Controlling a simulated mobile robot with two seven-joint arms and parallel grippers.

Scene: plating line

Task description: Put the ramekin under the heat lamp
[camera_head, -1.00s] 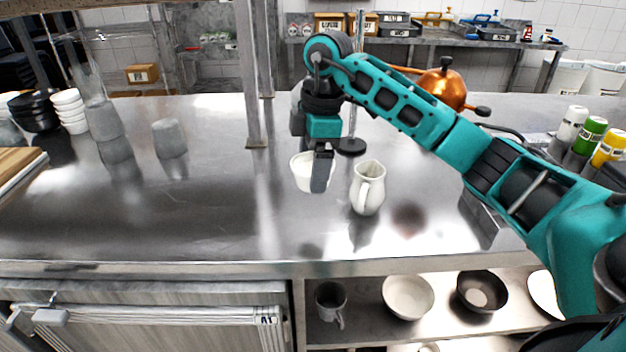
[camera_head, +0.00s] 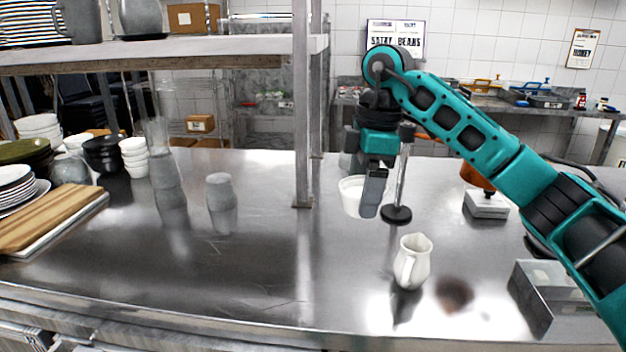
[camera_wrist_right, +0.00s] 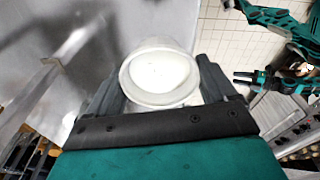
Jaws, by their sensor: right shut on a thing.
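The ramekin (camera_head: 351,197) is a small white round cup. My right gripper (camera_head: 373,192) is shut on its side wall and holds it roughly upright above the steel counter. In the right wrist view, the ramekin (camera_wrist_right: 160,70) shows its round mouth between the fingers. The heat lamp's slim pole (camera_head: 402,180) stands on a round black base just right of the gripper. Its copper shade (camera_head: 478,178) is mostly hidden behind my right arm. My left gripper is not in the head view.
A white pitcher (camera_head: 411,262) stands in front of the lamp base. A steel post (camera_head: 303,120) holds a shelf left of the gripper. A grey box (camera_head: 487,204) sits below the copper shade. A grey cup (camera_head: 220,190), bowls and a cutting board (camera_head: 45,218) are at left; the front centre counter is clear.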

